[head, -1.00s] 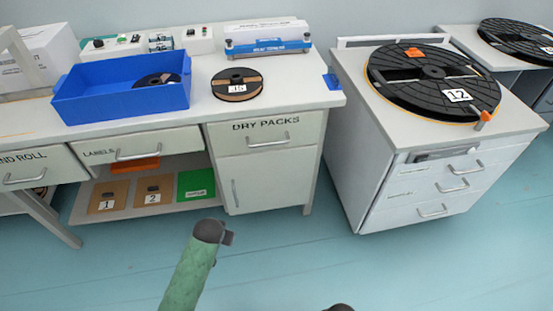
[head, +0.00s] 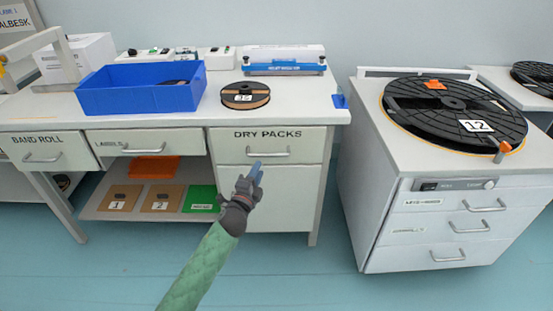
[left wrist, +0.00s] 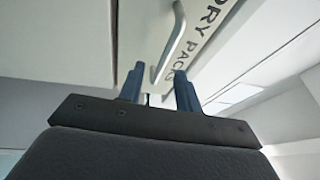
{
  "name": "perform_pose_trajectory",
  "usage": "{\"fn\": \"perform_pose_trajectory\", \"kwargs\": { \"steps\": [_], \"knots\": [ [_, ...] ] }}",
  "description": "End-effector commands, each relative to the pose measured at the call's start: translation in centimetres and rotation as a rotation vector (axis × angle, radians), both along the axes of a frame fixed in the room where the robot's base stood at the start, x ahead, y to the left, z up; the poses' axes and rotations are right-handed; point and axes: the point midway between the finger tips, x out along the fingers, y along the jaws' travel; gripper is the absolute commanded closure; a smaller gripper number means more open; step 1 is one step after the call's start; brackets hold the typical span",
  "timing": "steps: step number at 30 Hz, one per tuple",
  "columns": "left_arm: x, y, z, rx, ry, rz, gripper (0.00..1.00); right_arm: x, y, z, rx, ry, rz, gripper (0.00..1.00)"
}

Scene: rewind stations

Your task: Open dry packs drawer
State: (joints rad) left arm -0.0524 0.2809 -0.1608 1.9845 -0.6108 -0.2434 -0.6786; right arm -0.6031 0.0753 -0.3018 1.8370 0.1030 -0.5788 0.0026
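The dry packs drawer (head: 305,146) is the pale front marked "DRY PACKS" on the right of the workbench, and it is shut. Its bar handle (head: 268,154) runs across its middle. My left gripper (head: 255,172) is in front of the drawer, just below the handle in the head view. In the left wrist view its two blue fingers (left wrist: 158,85) stand apart with a gap between them. The handle (left wrist: 170,42) is just beyond the fingertips, and I see nothing held. The lettering "DRY PACKS" also shows there. My right gripper is not in view.
A cupboard door (head: 284,198) is below the drawer. A blue bin (head: 140,97) and a small reel (head: 246,95) stand on top. A cabinet (head: 440,240) bears a large black reel (head: 455,112).

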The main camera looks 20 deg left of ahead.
Motion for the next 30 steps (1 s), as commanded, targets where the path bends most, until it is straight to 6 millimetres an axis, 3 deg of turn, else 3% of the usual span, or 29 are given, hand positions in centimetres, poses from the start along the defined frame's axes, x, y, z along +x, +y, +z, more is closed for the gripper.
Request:
{"fn": "perform_pose_trajectory", "kwargs": {
  "steps": [8,21,30],
  "knots": [
    [0.2,-0.9,0.8,0.117,-0.051,-0.024,0.66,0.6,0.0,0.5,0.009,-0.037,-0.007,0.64],
    [5.4,-1.5,1.7,0.114,-0.049,-0.024,0.66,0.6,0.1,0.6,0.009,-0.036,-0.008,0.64],
    [7.3,-1.7,2.0,0.112,-0.047,-0.024,0.66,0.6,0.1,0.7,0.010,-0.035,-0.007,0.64]
  ]
}}
